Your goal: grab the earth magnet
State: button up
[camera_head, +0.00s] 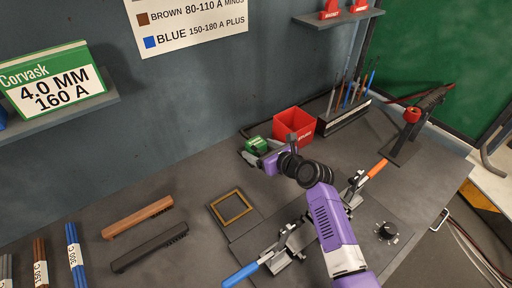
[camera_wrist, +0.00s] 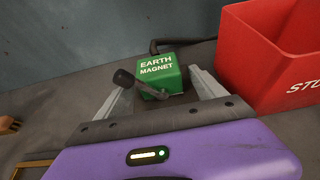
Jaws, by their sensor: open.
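The earth magnet (camera_wrist: 158,72) is a green block with white lettering, standing on the bench near the back wall. A dark lever with a round black knob sticks out at its front. In the head view the green magnet (camera_head: 257,144) stands left of a red bin. My gripper (camera_wrist: 165,92) is open, with one finger on each side of the magnet's front in the wrist view. I cannot tell whether the fingers touch it. In the head view my gripper (camera_head: 266,161) is partly hidden behind my purple arm.
The red bin (camera_wrist: 272,50) stands close to the right of the magnet. A dark cable runs behind the magnet. A rack of rods (camera_head: 343,117) stands farther right. Two brushes, brown (camera_head: 138,217) and black (camera_head: 150,247), and a brass-edged square frame (camera_head: 232,207) lie to the left.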

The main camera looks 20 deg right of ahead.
jog(key=shift+w+a+f, duration=0.15)
jog(key=shift+w+f, duration=0.1)
jog(key=shift+w, duration=0.2)
grip_shut()
jog(key=shift+r, duration=0.2)
jog(key=shift+r, duration=0.1)
